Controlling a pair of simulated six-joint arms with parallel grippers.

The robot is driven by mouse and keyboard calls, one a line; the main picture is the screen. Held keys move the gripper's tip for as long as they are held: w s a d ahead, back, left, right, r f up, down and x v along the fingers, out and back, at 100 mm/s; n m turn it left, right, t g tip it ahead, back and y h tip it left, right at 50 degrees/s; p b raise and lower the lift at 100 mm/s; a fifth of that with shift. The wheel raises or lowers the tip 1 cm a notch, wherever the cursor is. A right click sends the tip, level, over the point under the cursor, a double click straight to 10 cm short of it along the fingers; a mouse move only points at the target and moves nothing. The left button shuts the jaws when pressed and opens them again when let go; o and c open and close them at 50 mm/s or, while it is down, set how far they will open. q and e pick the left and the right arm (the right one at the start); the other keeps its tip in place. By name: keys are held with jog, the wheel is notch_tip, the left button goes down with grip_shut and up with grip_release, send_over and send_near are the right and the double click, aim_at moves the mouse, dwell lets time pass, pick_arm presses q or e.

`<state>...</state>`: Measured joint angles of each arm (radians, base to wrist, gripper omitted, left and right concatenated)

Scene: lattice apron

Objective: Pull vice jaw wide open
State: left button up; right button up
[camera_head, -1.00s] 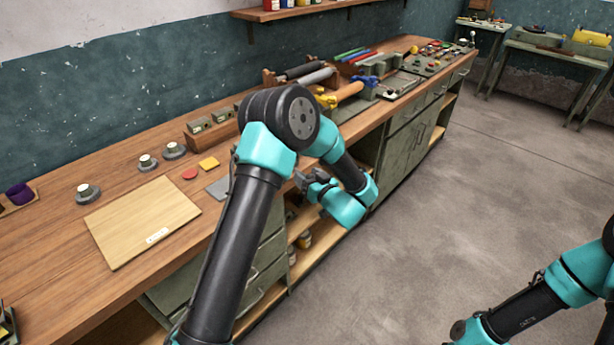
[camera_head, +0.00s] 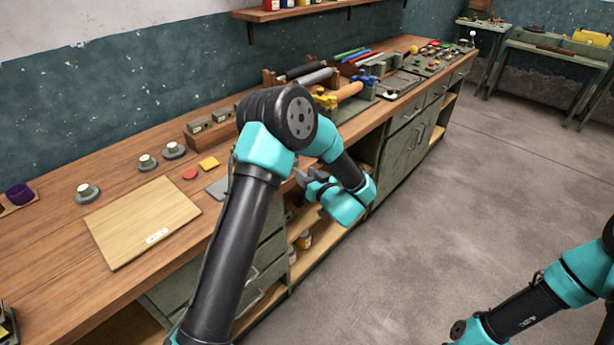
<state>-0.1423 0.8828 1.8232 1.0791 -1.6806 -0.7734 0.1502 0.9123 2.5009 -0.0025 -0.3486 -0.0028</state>
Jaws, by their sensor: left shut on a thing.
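My left arm crosses in front of the bench, and its left gripper (camera_head: 303,178) is low at the bench's front edge. The gripper's grey fingers are small in this view and seem shut on a part at that edge, which I take to be the vice jaw. The vice itself is mostly hidden behind my left arm, so I cannot see how wide its jaws stand. A flat grey plate (camera_head: 217,188) shows just left of the arm. My right arm is at the lower right, and its gripper is outside the picture.
The wooden bench (camera_head: 60,255) holds a pale board (camera_head: 140,222), a red disc (camera_head: 190,174), a yellow square (camera_head: 209,163) and several round knobs. The floor (camera_head: 450,210) in front is clear.

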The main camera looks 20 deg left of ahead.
pick_arm(q)
jog(key=shift+w+v, duration=0.2)
jog(key=shift+v, duration=1.05)
grip_shut()
jog(key=o, duration=1.1)
grip_release()
jog(key=shift+o, duration=0.2)
jog(key=shift+d, duration=0.1)
jog(key=v, duration=1.7)
jog(key=shift+d, duration=0.15)
jog(key=a+f+m+h, duration=0.35)
jog(key=f+h, duration=0.25)
jog(key=f, duration=0.2)
jog(key=a+f+m+h, duration=0.2)
jog(key=a+f+h, duration=0.35)
jog(key=f, duration=0.35)
jog(key=s+f+g+h, duration=0.2)
jog(key=s, duration=0.4)
jog(key=s+f+m+g+h, duration=0.1)
jog(key=s+f+g+h, duration=0.2)
jog(key=s, duration=0.3)
jog(key=s+a+f+m+g+h, duration=0.1)
jog(key=s+f+g+h, duration=0.2)
jog(key=s, duration=0.3)
jog(key=shift+s+f, duration=0.2)
jog(key=shift+s, duration=0.05)
